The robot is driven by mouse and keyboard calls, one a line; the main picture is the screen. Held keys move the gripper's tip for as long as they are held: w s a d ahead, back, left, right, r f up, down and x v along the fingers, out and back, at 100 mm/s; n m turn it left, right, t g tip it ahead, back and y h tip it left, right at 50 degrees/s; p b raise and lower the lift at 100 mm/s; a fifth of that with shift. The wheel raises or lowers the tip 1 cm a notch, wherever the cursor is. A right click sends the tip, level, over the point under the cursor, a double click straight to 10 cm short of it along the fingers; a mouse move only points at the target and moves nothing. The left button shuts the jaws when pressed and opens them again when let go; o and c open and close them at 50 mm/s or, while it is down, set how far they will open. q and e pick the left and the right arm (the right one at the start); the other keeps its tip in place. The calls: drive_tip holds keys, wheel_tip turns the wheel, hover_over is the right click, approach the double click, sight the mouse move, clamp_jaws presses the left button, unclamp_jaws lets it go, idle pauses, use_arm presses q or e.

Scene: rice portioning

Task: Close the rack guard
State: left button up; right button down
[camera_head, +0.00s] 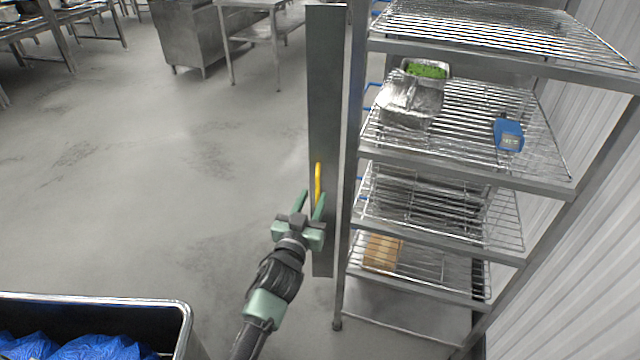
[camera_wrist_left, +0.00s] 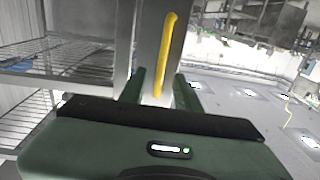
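The rack guard (camera_head: 326,110) is a tall narrow grey metal panel at the left side of the wire rack, beside its post; the shelves are uncovered. It carries a yellow vertical handle (camera_head: 318,182), which also shows in the left wrist view (camera_wrist_left: 164,55). My left gripper (camera_head: 310,201) is at the lower end of the handle. Its two green fingers are apart, and in the left wrist view (camera_wrist_left: 160,88) they stand on either side of the handle's lower end. I cannot tell whether they touch it. My right gripper is not in view.
The rack's wire shelves (camera_head: 470,120) hold a foil-like metal container (camera_head: 410,100) with green contents, a blue device (camera_head: 508,134) and a brown box (camera_head: 382,252). A black bin (camera_head: 190,325) with blue bags stands at lower left. Open floor (camera_head: 180,190) lies left of the guard.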

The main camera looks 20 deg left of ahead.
sight(317, 190)
use_arm(q)
drive_tip(key=w, duration=0.5)
drive_tip(key=shift+a+f, duration=0.1)
drive_tip(key=shift+f, duration=0.05)
clamp_jaws()
idle(1.2)
